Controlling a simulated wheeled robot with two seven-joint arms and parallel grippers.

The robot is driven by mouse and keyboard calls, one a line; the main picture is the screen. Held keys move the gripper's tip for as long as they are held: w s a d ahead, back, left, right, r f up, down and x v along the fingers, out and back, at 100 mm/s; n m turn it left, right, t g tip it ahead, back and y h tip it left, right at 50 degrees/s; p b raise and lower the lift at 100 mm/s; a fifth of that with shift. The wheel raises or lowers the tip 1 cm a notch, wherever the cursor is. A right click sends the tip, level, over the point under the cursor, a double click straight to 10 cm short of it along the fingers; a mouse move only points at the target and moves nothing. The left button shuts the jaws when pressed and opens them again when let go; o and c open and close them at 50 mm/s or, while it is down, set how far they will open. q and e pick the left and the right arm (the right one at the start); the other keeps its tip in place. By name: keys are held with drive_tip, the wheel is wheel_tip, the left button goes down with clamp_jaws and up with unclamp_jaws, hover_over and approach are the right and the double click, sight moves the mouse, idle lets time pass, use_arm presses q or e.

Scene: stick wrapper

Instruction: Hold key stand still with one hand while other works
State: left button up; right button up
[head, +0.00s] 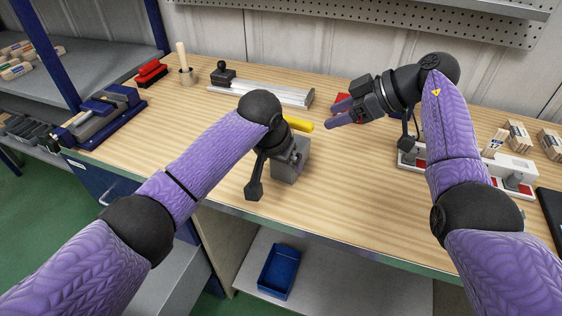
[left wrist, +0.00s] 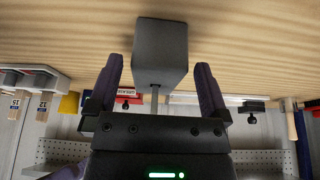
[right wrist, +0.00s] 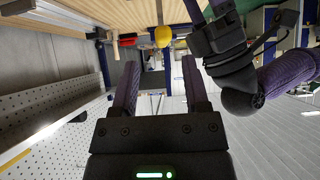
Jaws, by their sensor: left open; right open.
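The key stand is a grey block (head: 287,172) on the bench, partly hidden by my left gripper in the head view. In the left wrist view the grey block (left wrist: 160,55) shows with a thin metal rod (left wrist: 155,98) rising from it. A yellow piece (head: 300,124) shows just beyond my left gripper; a rounded yellow end (right wrist: 163,37) shows in the right wrist view. My right gripper (head: 336,112) is open and empty, above the bench right of the stand.
A white rack (head: 510,165) and small boxes are at right. A blue bin (head: 279,272) sits below. The bench's front middle is clear.

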sight(283, 168)
use_arm(q)
drive_tip(key=x, duration=0.4)
drive_tip(key=shift+w+f, duration=0.1)
drive_tip(key=shift+f, duration=0.05)
drive_tip(key=shift+c, duration=0.3)
drive_tip(key=c, duration=1.2)
use_arm(e)
drive_tip(key=shift+d, duration=0.15)
drive_tip(key=shift+c, duration=0.8)
drive_tip(key=a+f+y, duration=0.1)
drive_tip(key=a, duration=0.1)
drive_tip(key=w+a+f+t+y, duration=0.1)
drive_tip(key=a, duration=0.1)
drive_tip(key=w+a+f+m+t, duration=0.1)
drive_tip(key=a+f, duration=0.1)
drive_tip(key=a, duration=0.1)
drive_tip(key=shift+y, duration=0.4)
